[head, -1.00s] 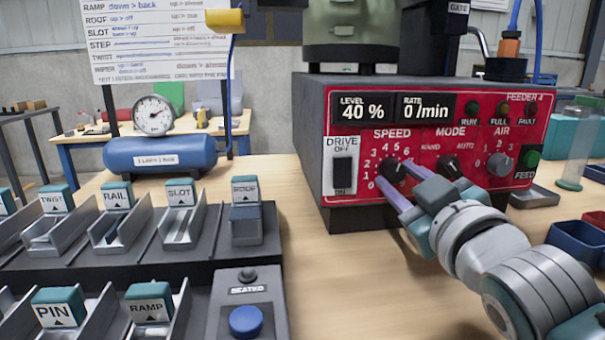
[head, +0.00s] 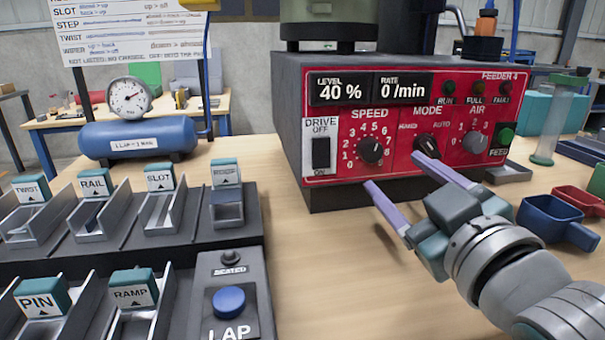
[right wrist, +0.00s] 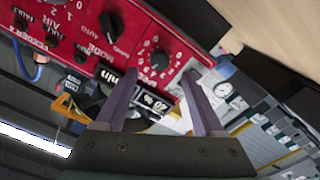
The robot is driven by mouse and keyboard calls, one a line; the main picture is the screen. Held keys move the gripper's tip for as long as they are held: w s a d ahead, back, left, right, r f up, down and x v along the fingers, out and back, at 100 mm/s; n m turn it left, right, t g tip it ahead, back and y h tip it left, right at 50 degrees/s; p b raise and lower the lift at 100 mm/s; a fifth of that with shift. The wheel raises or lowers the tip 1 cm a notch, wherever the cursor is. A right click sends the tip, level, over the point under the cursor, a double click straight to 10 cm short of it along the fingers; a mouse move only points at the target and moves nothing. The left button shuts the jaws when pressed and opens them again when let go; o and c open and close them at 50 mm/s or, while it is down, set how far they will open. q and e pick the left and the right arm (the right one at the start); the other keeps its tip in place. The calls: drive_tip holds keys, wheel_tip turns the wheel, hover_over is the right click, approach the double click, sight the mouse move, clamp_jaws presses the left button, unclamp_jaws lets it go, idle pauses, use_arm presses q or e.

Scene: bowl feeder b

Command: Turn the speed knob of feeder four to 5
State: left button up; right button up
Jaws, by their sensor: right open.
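The red control panel of feeder 4 (head: 440,95) faces me. Its black speed knob (head: 370,149) sits inside a ring of white numbers; its pointer is too small to read surely. My right gripper (head: 394,171) is open and empty, in front of and below the knob, with a gap to the panel. In the right wrist view the speed knob (right wrist: 160,60) shows beyond and between the two spread fingers (right wrist: 160,78). The display (head: 370,88) reads level 40 % and rate 0/min. My left gripper is not in view.
The mode knob (head: 427,146) and air knob (head: 474,142) lie right of the speed knob; the drive switch (head: 321,153) lies left. Labelled block holders (head: 100,215) fill the left. Blue and red bins (head: 556,222) stand at the right. The table before the feeder is clear.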

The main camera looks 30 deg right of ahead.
drive_tip(key=v, duration=0.3)
drive_tip(key=shift+s, duration=0.3)
